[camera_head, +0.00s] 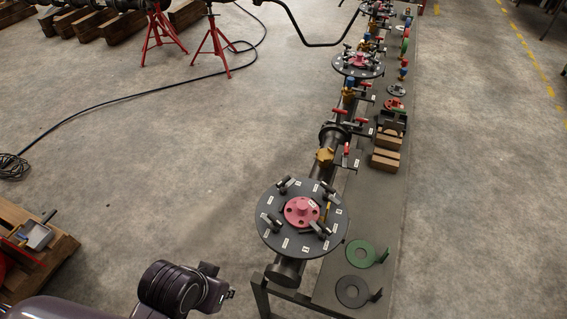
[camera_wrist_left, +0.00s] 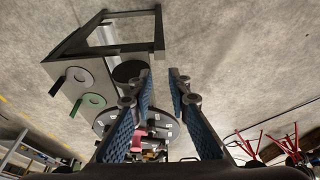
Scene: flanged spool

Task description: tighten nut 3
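The flanged spool's near round dark plate (camera_head: 292,243) has a pink hub (camera_head: 302,211) at its centre. Several dark clamp-like fasteners with handles stand around the hub, beside small white labels. The labels are too small to read, so I cannot tell which is nut 3. The plate also shows in the left wrist view (camera_wrist_left: 168,130), partly hidden behind my fingers. My left gripper (camera_wrist_left: 160,78) has its two blue-padded fingers apart with nothing between them. In the head view my left arm ends at the bottom, left of the plate and apart from it. My right gripper is not in view.
The spool lies along a narrow dark bench (camera_head: 384,215). A green ring (camera_head: 374,246) and a dark ring (camera_head: 366,291) lie right of the plate. A second plate (camera_head: 344,67) stands farther back. A wooden pallet (camera_head: 52,262) is at left.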

